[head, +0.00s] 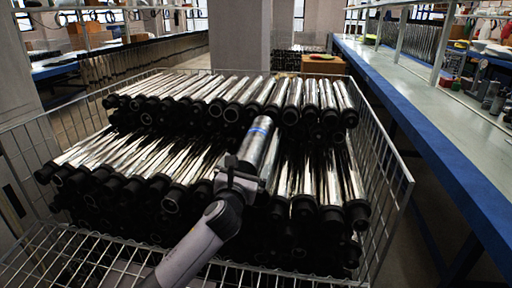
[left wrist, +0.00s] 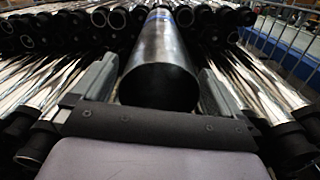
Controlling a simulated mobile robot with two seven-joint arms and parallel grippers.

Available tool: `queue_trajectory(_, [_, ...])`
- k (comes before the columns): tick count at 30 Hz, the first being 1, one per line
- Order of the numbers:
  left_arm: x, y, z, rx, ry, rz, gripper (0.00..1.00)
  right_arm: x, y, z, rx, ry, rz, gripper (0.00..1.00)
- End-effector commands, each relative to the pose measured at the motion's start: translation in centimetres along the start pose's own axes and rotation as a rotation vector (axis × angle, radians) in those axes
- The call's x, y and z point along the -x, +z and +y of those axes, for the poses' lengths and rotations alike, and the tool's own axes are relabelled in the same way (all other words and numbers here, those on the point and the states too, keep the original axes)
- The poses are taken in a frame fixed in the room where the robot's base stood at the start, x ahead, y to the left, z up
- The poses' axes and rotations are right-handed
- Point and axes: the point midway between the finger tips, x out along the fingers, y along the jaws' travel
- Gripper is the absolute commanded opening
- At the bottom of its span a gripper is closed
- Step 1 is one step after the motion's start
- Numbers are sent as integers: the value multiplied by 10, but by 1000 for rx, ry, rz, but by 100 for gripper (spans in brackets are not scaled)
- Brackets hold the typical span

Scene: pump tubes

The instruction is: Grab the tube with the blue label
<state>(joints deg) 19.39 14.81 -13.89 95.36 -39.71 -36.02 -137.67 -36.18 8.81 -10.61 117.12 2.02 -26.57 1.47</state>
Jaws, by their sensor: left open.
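The tube with the blue label (head: 257,143) lies among the other tubes, near the middle of the wire basket, with its near end toward me. Its blue band shows near its far end in the head view. My left gripper (head: 242,172) is at the near end of this tube. In the left wrist view the tube (left wrist: 161,65) lies between the two open fingers of the left gripper (left wrist: 160,80), its dark round end facing the palm. Whether a finger touches it I cannot tell. My right gripper is not in view.
Many shiny tubes with black ends (head: 110,165) lie close on both sides, with another row (head: 230,92) behind. The wire basket (head: 396,200) surrounds them. A long blue-edged bench (head: 420,95) runs along the right; floor shows between it and the basket.

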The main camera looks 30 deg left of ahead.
Motion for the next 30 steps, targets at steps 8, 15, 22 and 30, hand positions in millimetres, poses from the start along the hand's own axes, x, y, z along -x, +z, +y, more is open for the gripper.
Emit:
queue_trajectory(8, [-28,0,0,2,-1,-1,100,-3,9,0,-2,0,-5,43])
queue_trajectory(15, [-30,0,0,1,-1,0,100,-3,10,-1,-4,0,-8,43])
queue_trajectory(22, [-30,0,0,2,-1,0,38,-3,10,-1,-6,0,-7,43])
queue_trajectory(30, [-30,5,1,2,-1,-9,22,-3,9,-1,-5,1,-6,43])
